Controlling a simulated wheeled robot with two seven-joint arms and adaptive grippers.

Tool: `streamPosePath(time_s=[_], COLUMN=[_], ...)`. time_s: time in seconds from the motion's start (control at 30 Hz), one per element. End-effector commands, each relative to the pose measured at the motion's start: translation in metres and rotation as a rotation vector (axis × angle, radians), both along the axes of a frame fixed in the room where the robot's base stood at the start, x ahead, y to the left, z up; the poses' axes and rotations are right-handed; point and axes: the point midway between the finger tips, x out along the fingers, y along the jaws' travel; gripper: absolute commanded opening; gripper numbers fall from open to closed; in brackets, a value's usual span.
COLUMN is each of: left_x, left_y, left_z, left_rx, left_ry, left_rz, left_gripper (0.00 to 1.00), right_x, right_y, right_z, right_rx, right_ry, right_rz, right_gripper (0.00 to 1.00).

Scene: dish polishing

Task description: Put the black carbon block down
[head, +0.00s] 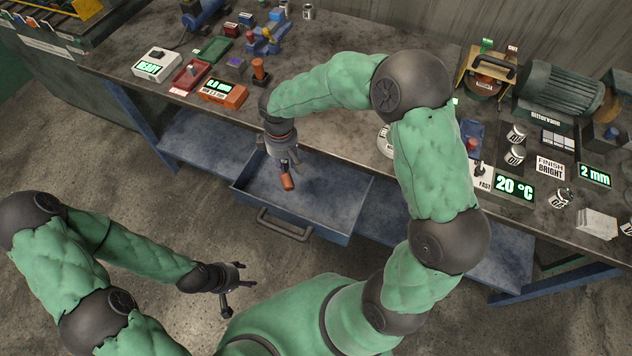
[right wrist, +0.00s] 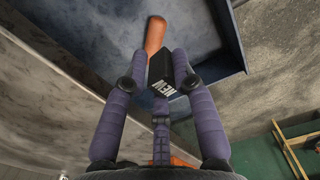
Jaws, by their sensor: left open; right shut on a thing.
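The black carbon block (right wrist: 160,72) with white "NEW" lettering sits between the fingertips of my right gripper (head: 284,167), which is shut on it. An orange-brown rounded piece (right wrist: 155,36) extends just beyond the block. It also shows below the right gripper in the head view (head: 287,182). I cannot tell whether it is joined to the block. The right gripper points down over the open blue drawer (head: 345,212); its height above the drawer floor is unclear. My left gripper (head: 228,290) is open and empty, low above the floor at the lower left.
The workbench (head: 335,40) carries an orange display box (head: 222,94), a red tray (head: 190,75) and a white "READY" box (head: 156,64) at left. A green motor (head: 560,88) and a "20 °C" display (head: 514,188) stand at right. The drawer handle (head: 284,225) sticks out in front. The drawer floor is largely clear.

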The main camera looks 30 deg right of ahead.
Motion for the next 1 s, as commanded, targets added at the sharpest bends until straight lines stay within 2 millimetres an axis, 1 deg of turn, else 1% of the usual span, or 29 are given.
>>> streamPosePath(time_s=[0.03, 0.1, 0.23, 0.33, 0.47, 0.77, 0.9, 1.0], left_x=[0.001, 0.001, 0.001, 0.001, 0.001, 0.000, 0.000, 0.000], left_y=[0.000, 0.000, 0.000, 0.000, 0.000, 0.000, 0.000, 0.000], left_z=[-0.007, -0.010, -0.013, -0.016, -0.022, -0.040, -0.051, -0.056], left_rx=[0.000, 0.000, 0.000, 0.000, 0.000, 0.000, 0.000, 0.000], left_ry=[-0.001, -0.002, -0.002, -0.002, -0.001, -0.001, -0.001, 0.000], left_rz=[0.001, 0.002, 0.002, 0.002, 0.000, 0.000, 0.000, 0.000], left_gripper=[0.59, 0.59, 0.59, 0.59, 0.59, 0.59, 0.59, 0.59], right_x=[0.001, 0.003, 0.004, 0.001, -0.011, -0.045, -0.056, -0.062], right_y=[0.004, 0.008, 0.012, 0.008, -0.011, -0.065, -0.080, -0.089], right_z=[-0.011, -0.019, -0.027, -0.032, -0.042, -0.071, -0.097, -0.109], right_rx=[0.000, 0.000, 0.001, 0.000, 0.001, 0.000, 0.002, 0.001], right_ry=[0.002, 0.002, 0.002, 0.003, 0.003, 0.003, 0.005, 0.003], right_rz=[0.071, 0.156, 0.257, 0.284, 0.285, 0.282, 0.284, 0.284], right_gripper=[0.00, 0.00, 0.00, 0.00, 0.00, 0.00, 0.00, 0.00])
